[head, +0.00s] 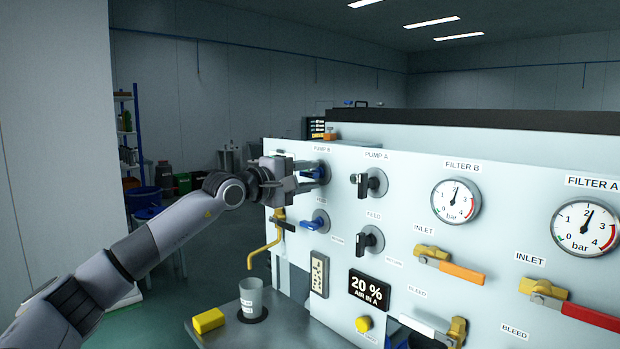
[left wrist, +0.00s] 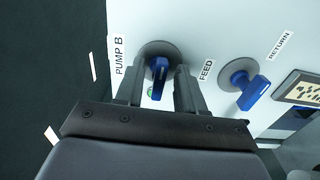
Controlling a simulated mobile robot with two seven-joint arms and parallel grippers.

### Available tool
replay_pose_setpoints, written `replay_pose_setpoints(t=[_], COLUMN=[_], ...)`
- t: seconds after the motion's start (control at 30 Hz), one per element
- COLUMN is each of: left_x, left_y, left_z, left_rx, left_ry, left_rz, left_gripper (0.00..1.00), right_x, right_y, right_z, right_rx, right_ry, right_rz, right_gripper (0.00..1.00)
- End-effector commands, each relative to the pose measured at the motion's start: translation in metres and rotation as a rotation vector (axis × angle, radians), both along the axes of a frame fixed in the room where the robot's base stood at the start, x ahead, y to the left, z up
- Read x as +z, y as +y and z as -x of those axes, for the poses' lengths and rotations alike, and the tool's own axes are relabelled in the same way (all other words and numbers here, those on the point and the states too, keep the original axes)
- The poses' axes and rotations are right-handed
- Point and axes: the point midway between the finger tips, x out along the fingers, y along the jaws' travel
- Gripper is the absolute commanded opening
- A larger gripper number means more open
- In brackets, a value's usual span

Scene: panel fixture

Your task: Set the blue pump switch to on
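The blue pump switch (head: 313,172) is the knob under the PUMP B label on the white panel. It also shows in the left wrist view (left wrist: 159,76), blue on a round grey base plate. My left gripper (head: 316,176) is at this switch, in front of the panel. In the left wrist view its two fingers (left wrist: 158,82) stand apart on either side of the blue handle, with a gap visible at each side. The fingers partly cover the base plate. My right gripper is not in view.
A second blue switch (head: 318,222) sits below, beside the FEED label (left wrist: 206,70). Black PUMP A (head: 368,184) and lower (head: 370,241) switches are to the right. A yellow spout (head: 266,247), a grey cup (head: 251,297) and a yellow block (head: 208,320) are below.

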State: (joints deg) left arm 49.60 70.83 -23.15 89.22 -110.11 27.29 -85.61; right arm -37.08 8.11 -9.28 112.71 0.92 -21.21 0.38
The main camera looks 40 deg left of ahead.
Motion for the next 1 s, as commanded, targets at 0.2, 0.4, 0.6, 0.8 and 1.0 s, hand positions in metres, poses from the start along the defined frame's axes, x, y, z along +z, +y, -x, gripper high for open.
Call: replay_pose_setpoints(t=[0.2, 0.4, 0.6, 0.8, 1.0], left_x=[-0.005, -0.004, -0.002, 0.000, 0.000], left_y=[0.003, 0.005, 0.004, 0.004, 0.004], left_z=[0.028, 0.049, 0.059, 0.062, 0.062], left_rx=[0.002, 0.002, 0.000, -0.001, -0.002], left_ry=[0.002, 0.001, 0.002, 0.001, 0.001], left_rz=[-0.006, -0.007, -0.005, -0.003, -0.003], left_gripper=[0.38, 0.38, 0.38, 0.38, 0.38], right_x=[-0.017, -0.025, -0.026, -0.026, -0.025], right_y=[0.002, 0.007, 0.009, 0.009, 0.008], right_z=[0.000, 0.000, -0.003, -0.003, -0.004], right_rx=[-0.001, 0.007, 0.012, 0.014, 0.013], right_ry=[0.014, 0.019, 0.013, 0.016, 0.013], right_rz=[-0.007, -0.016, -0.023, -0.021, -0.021], right_gripper=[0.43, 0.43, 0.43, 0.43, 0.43])
